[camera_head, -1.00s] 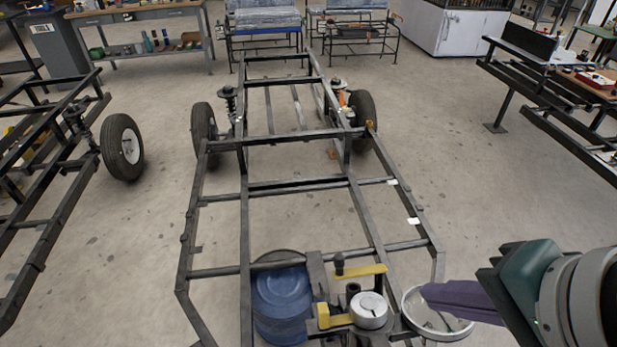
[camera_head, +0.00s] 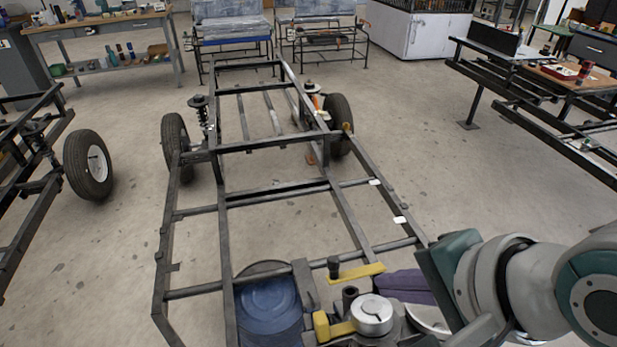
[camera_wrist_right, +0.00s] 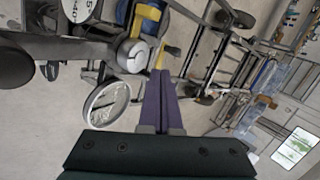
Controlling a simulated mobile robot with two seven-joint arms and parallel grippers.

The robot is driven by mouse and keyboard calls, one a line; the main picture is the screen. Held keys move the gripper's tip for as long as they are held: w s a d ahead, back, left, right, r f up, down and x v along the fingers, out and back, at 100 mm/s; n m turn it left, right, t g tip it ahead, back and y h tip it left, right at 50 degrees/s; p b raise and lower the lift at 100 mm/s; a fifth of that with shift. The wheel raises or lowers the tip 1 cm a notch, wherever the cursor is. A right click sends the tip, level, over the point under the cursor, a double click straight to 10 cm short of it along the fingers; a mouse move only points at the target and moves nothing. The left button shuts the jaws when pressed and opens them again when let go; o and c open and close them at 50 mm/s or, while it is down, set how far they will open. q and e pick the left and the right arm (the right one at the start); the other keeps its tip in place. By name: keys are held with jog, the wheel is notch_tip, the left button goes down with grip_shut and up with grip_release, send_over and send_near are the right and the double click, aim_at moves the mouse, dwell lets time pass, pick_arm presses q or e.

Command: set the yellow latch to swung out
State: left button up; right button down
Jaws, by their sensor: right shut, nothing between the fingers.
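A flat yellow bar (camera_head: 357,272), the likely latch, sits beside a dark knob on the mechanism at the frame's near end. It also shows in the right wrist view (camera_wrist_right: 160,55). A second yellow piece (camera_head: 332,328) joins a round silver cap (camera_head: 372,314). My right gripper (camera_head: 377,281) has its purple fingers shut and empty. Their tips lie close to the bar's right end, above the silver cap in the picture. In the right wrist view the tips (camera_wrist_right: 158,73) appear right at the bar's end; I cannot tell whether they touch. My left gripper is out of view.
A blue drum (camera_head: 268,308) sits left of the mechanism. A round, silver-rimmed part (camera_wrist_right: 106,103) lies beside the fingers, partly hidden by my arm in the head view. Dark frame rails (camera_head: 349,220) stretch away. Open floor (camera_head: 450,185) lies to the right.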

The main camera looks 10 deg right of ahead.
aim_at(338, 270)
jog(key=b+x, duration=0.1)
jog(key=x, duration=0.5)
jog(key=shift+f+b, duration=0.15)
jog(key=shift+b, duration=0.2)
jog(key=w, duration=0.2)
jog(key=w+a+f, duration=0.1)
jog(key=shift+w+f+b, duration=0.1)
jog(key=shift+f+b, duration=0.05)
jog(key=shift+b, duration=0.2)
jog(key=shift+w+a+f, duration=0.15)
jog(key=shift+w, duration=0.2)
